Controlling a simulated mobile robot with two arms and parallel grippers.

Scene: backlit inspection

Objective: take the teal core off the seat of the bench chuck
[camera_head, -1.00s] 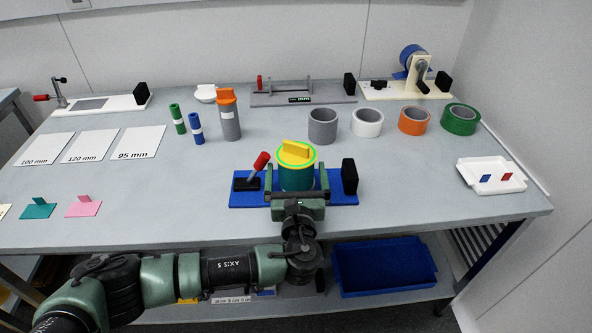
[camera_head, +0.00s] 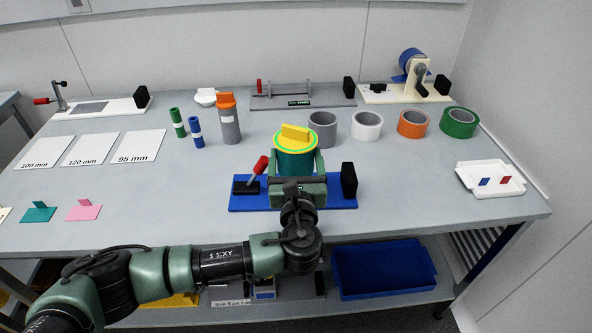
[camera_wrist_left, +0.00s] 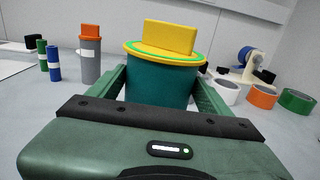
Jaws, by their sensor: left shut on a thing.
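The teal core (camera_head: 295,163) is upright, with a yellow top carrying a raised yellow block and a green ring. My left gripper (camera_head: 296,168) is shut on it, one finger on each side. The left wrist view also shows the teal core (camera_wrist_left: 160,84) between the fingers. The bench chuck (camera_head: 335,201) has a blue base, a red-handled lever at its left and a black block at its right. The core is above the chuck base; my gripper hides its lower end and the seat. My right gripper is not in view.
A grey ring (camera_head: 323,129) stands close behind the core, with white, orange and green rings to its right. A grey and orange cylinder (camera_head: 229,120) stands behind left. A white tray (camera_head: 490,180) is at the right. The tabletop between chuck and tray is clear.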

